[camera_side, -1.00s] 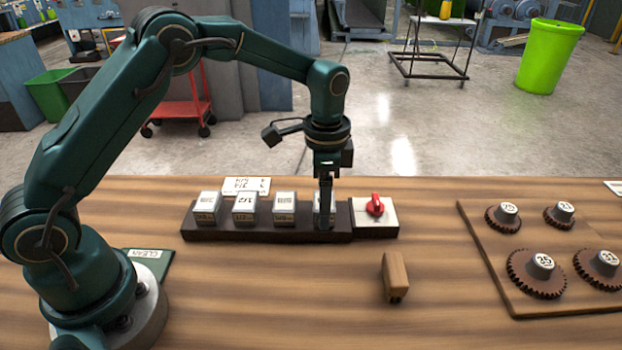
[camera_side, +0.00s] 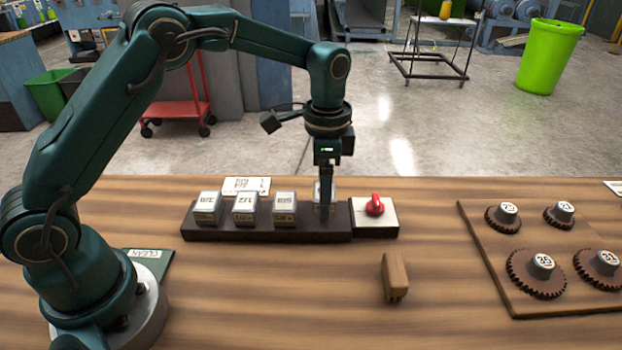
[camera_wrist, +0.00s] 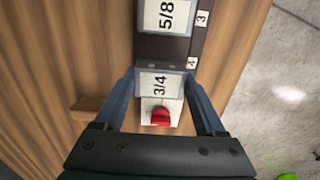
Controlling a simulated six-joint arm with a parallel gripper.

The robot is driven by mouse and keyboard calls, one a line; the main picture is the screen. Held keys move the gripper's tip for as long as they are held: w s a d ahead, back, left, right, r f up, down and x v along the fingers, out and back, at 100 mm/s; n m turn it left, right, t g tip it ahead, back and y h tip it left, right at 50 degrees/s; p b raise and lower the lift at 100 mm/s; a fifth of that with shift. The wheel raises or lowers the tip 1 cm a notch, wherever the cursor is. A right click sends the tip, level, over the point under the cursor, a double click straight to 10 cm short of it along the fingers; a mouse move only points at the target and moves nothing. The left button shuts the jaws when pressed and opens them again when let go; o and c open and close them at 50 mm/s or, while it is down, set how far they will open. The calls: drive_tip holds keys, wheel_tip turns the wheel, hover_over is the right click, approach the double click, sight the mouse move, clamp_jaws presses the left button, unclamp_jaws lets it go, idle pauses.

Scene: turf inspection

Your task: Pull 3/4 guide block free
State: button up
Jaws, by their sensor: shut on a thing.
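Blocks 3/8 (camera_side: 208,207), 1/2 (camera_side: 245,208) and 5/8 (camera_side: 284,208) sit in the rail. A red knob (camera_side: 375,205) on a white plate adjoins its right end. A wooden block (camera_side: 395,276) and a gear board (camera_side: 482,240) lie to the right.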

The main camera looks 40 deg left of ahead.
drive_tip(key=shift+r, duration=0.15)
drive_tip(key=shift+r, duration=2.35)
drive_tip(key=shift+w, duration=0.1)
